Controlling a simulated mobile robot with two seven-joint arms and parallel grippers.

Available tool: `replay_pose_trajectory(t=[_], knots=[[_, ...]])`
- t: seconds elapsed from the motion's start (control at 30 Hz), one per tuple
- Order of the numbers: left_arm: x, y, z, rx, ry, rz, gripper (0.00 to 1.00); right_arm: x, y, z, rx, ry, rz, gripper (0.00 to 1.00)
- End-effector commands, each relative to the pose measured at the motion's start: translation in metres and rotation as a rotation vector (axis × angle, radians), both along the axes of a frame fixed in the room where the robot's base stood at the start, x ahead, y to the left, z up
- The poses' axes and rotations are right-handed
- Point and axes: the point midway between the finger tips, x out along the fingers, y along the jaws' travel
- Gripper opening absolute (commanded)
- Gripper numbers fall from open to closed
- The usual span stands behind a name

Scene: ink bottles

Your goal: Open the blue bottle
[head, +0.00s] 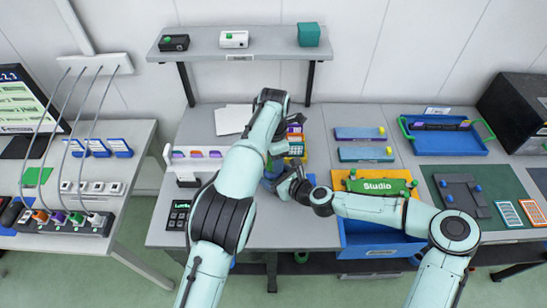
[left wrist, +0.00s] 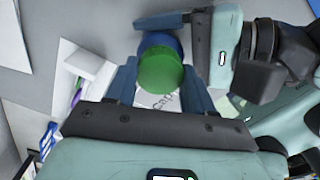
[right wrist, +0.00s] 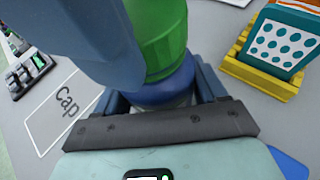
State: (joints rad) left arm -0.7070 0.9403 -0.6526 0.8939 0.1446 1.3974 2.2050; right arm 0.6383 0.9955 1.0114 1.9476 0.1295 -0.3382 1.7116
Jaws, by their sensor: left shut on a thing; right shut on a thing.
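The bottle shows in the right wrist view as a blue body (right wrist: 160,92) under a green, see-through upper part (right wrist: 158,35), which I take for its cap. In the left wrist view the green part (left wrist: 161,70) is nearest the camera, with the blue part (left wrist: 160,42) behind it. My left gripper (left wrist: 162,84) is shut on the green cap. My right gripper (right wrist: 162,100) is shut on the blue bottle below it. Cap and body look joined; I cannot tell whether the cap has turned. In the head view my arms mostly hide the bottle.
A white label reading "Cap" (right wrist: 62,110) lies on the table beside the bottle. A yellow holder (right wrist: 262,80) with a teal dotted card (right wrist: 278,42) stands close by. The head view shows a green "Studio" item (head: 376,186) and a blue bin (head: 365,243) to the right.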

Motion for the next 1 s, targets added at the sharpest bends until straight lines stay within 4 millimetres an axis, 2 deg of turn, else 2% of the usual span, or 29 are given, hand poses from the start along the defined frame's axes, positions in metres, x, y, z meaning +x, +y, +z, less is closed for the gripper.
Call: replay_pose_trajectory(t=[0.7, 1.0], knots=[[0.000, 0.000, 0.022, 0.000, -0.001, -0.001, 0.16, 0.000, 0.000, 0.001, 0.000, -0.001, 0.000, 0.00], [0.000, 0.000, 0.022, 0.000, 0.000, -0.001, 0.16, 0.000, 0.000, 0.001, 0.000, -0.001, 0.000, 0.00]])
